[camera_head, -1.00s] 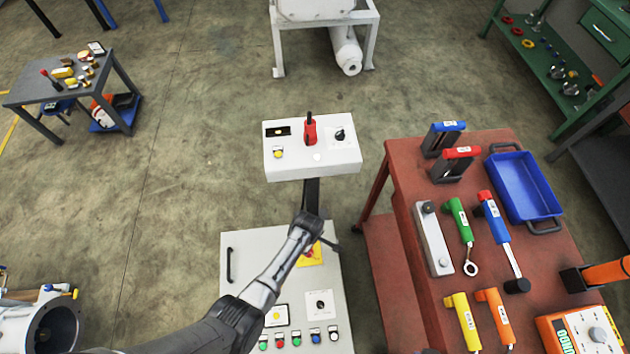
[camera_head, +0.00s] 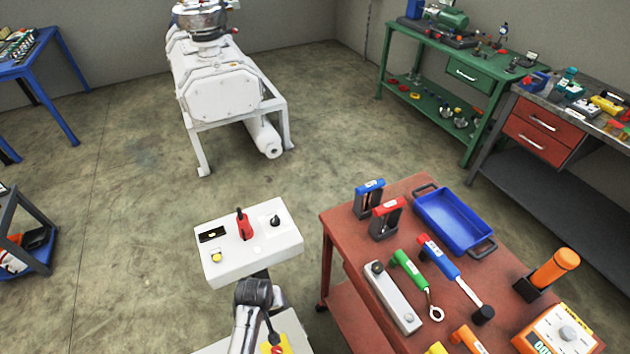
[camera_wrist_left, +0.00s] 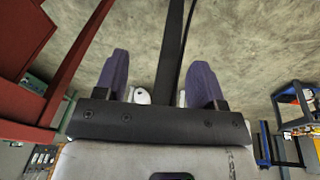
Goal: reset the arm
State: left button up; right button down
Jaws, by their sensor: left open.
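My left arm rises from the bottom of the head view in front of the white control box, its dark wrist over the box's dark post. The fingers cannot be made out there. In the left wrist view my left gripper (camera_wrist_left: 160,88) is open, its two dark purple fingers wide apart. No object is held between them. The dark post (camera_wrist_left: 172,50) runs behind the gap between the fingers. The control box (camera_head: 250,250) has a red handle (camera_head: 242,225), a black knob and a yellow button. My right gripper is not in view.
A red-brown table (camera_head: 345,225) at right holds a blue tray (camera_head: 455,222), several hand tools and an orange meter (camera_head: 558,330). A white vacuum machine (camera_head: 225,95) stands behind. A green bench (camera_head: 440,85) is at the back right. The floor at left centre is clear.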

pick_arm(q)
notch_tip(320, 180, up, 9)
jog(key=a+m+t, duration=0.2)
jog(key=t, duration=0.1)
jog(key=s+a+r+m+t, duration=0.2)
jog(key=s+a+r, duration=0.2)
jog(key=s+r, duration=0.55)
jog(key=s+a+f+g, duration=0.15)
jog(key=s+f, duration=0.25)
jog(key=s, duration=0.6)
jog(key=s+a+f+g, duration=0.15)
jog(key=s+f, duration=0.35)
jog(key=s, duration=0.5)
notch_tip(320, 180, up, 34)
jog(key=p, duration=3.3)
jog(key=shift+s+d+f+g+y, duration=0.2)
jog(key=shift+s+f+g+y, duration=0.05)
jog(key=shift+s+g+y, duration=0.05)
